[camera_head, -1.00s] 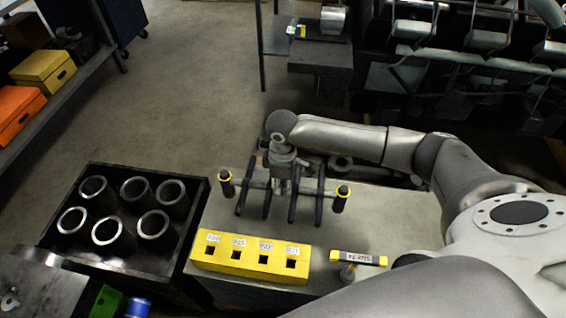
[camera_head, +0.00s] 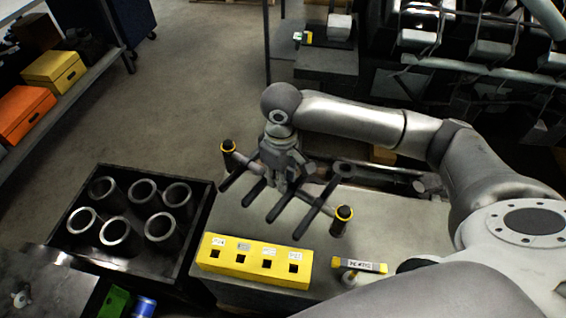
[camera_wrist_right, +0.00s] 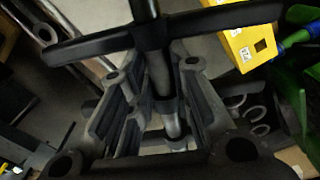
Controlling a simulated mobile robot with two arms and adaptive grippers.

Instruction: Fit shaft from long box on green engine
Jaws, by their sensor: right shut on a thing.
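My right gripper (camera_head: 283,168) is shut on a pale shaft (camera_wrist_right: 160,75) carrying several dark arms (camera_head: 280,204). The shaft runs slanted, its left end farther away. A dark upright piece with a yellow ring is at its left end (camera_head: 228,152) and another at its right end (camera_head: 341,220). In the wrist view the shaft passes between the fingers (camera_wrist_right: 158,115), with a dark arm (camera_wrist_right: 100,42) across it. I cannot tell a long box or a green engine for sure. Green parts (camera_wrist_right: 308,110) show at the right of the wrist view. My left gripper is not in view.
A yellow block (camera_head: 255,262) with labelled square holes and a small yellow labelled bar (camera_head: 360,265) are on the grey bench (camera_head: 385,215). A black crate (camera_head: 60,235) of dark cylinders stands left. Shelves hold yellow (camera_head: 53,70) and orange (camera_head: 22,112) boxes.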

